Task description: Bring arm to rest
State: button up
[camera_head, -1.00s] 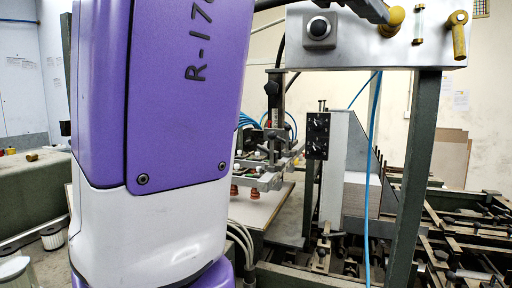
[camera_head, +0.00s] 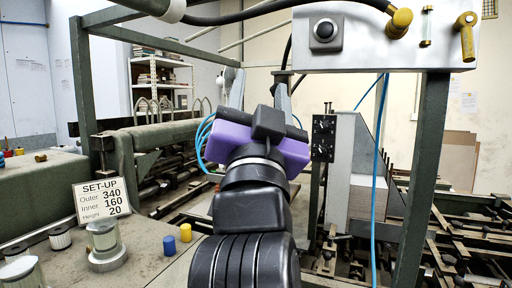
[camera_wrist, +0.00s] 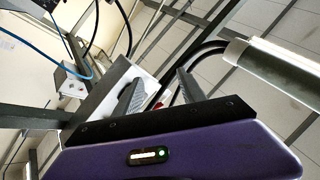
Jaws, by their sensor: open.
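My arm rises in the lower middle of the head view, its black wrist links below a purple gripper body. My gripper (camera_head: 259,84) points up and away, with one grey finger on each side of a gap. In the wrist view my gripper (camera_wrist: 157,88) shows two grey fingers spread apart, with nothing between them. It holds nothing and touches nothing that I can see.
A grey control panel (camera_head: 375,50) with a black button hangs at the upper right, close to my gripper in the picture. A green post (camera_head: 421,170) and blue cable (camera_head: 376,190) stand right. A SET-UP sign (camera_head: 103,199), yellow cylinder (camera_head: 185,232) and blue cylinder (camera_head: 169,245) are left.

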jog(key=s+d+f+n+g+y, duration=0.1)
jog(key=s+d+f+n+y, duration=0.15)
jog(key=f, duration=0.75)
jog(key=s+d+f+n+g+y, duration=0.1)
jog(key=s+f+n+y, duration=0.25)
jog(key=f, duration=0.75)
jog(key=s+d+f+n+g+y, duration=0.15)
jog(key=s+f+n, duration=0.25)
jog(key=f, duration=0.6)
jog(key=s+d+f+m+g+h, duration=0.1)
jog(key=s+d+f+g+h, duration=0.1)
jog(key=s+d+f, duration=0.2)
jog(key=s+d+f+m+g+h, duration=0.2)
jog(key=s+d+f, duration=0.3)
jog(key=s+f, duration=0.5)
jog(key=s+d+f+m+g+h, duration=0.2)
jog(key=s+d+f, duration=0.3)
jog(key=s, duration=1.1)
notch_tip(320, 180, down, 3)
jog(key=shift+d+r+g, duration=0.15)
jog(key=shift+d+g, duration=0.05)
jog(key=shift+g, duration=0.45)
jog(key=shift+c, duration=0.2)
